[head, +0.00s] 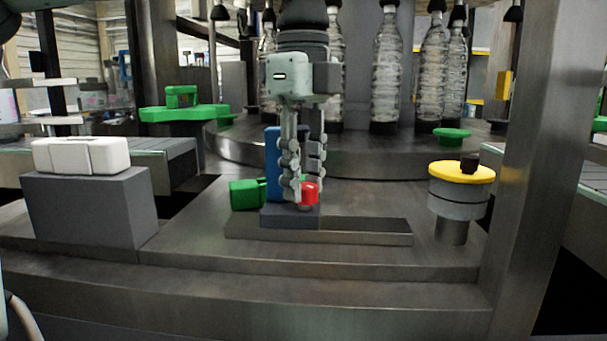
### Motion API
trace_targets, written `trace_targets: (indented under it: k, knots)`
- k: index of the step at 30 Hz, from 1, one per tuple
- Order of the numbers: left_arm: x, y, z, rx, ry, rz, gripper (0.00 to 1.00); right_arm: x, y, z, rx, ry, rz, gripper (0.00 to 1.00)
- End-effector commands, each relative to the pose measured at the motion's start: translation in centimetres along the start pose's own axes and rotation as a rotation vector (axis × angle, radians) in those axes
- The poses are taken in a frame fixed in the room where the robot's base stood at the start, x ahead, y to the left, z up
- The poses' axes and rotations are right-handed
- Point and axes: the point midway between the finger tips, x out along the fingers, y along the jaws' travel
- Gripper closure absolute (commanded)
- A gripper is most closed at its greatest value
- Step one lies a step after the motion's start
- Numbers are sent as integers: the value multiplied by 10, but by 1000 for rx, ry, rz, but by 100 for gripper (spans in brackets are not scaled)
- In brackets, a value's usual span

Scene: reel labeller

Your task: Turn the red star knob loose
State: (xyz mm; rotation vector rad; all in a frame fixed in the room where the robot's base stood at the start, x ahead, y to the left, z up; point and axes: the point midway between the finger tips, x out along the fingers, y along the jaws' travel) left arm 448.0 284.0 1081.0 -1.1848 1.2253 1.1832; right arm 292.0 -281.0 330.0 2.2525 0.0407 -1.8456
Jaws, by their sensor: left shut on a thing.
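The red star knob (310,190) shows low in the middle of the head view, on the front of a blue and grey block. My left gripper (304,192) comes down over it from above, fingers pointing down. The fingers are shut on the knob, and the left finger hides part of it. The blue upright part (272,165) stands just behind and left of the fingers. The grey base block (290,217) sits under the knob on a flat metal rail (370,232). My right gripper is not in view.
A green block (244,194) sits left of the blue part. A yellow-topped round post (461,172) stands at right, a white box on a grey block (95,205) at left. Clear bottles (387,70) stand behind. A metal pillar (535,170) bounds the right side.

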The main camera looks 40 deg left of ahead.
Motion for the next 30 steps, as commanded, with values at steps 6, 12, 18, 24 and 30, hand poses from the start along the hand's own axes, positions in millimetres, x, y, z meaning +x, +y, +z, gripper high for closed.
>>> trace_targets:
  k: [6, 12, 18, 24, 30]
  knots:
    - [0, 0, 0, -4, 0, 0, 100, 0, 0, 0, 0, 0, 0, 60]
    - [0, 0, 0, -49, -1, 0, 100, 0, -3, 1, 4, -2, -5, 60]
    - [0, 1, 0, -165, -1, 1, 100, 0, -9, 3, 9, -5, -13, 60]
    - [0, 1, 0, -335, -1, 1, 100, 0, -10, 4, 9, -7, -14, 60]
    - [0, 2, -1, -508, -1, 0, 100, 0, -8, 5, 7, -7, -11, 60]
